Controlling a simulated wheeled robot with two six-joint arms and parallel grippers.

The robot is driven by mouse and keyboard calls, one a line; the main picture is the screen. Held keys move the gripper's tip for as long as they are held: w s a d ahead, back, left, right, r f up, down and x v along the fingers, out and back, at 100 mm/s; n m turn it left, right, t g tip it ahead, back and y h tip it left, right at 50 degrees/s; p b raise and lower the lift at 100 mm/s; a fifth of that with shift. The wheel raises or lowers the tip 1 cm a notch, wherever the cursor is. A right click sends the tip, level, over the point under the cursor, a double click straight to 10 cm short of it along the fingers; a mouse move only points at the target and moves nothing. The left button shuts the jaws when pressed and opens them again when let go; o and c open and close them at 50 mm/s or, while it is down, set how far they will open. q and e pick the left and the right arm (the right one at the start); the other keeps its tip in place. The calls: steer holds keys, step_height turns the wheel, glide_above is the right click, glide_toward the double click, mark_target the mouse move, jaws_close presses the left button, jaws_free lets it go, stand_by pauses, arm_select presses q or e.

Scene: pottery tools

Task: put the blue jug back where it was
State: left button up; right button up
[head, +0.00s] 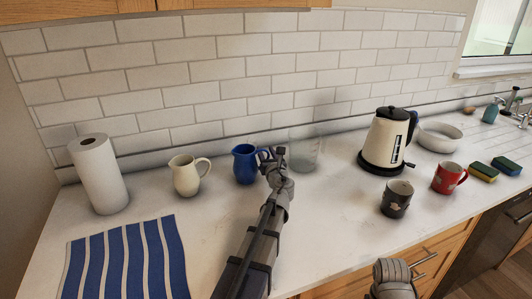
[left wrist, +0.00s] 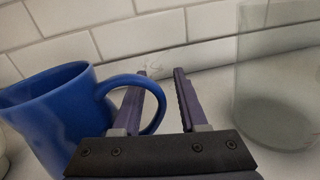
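The blue jug (head: 244,165) stands upright on the counter by the back wall, its handle toward the right. It fills the left of the left wrist view (left wrist: 55,115). My left gripper (head: 272,154) is at the jug's handle, with its fingers apart (left wrist: 160,73). One finger shows within the handle loop and the other is right of the handle, so the handle's outer bar lies between them. I cannot tell whether either finger touches it. Only a grey part of my right arm shows at the bottom of the head view; its gripper is not visible.
A cream jug (head: 187,176) stands left of the blue jug, and a clear glass container (head: 304,150) close right of my left gripper. The front middle counter is clear.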

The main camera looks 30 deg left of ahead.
arm_select(q)
steer(key=shift+r, duration=0.15)
steer(key=v, duration=1.2)
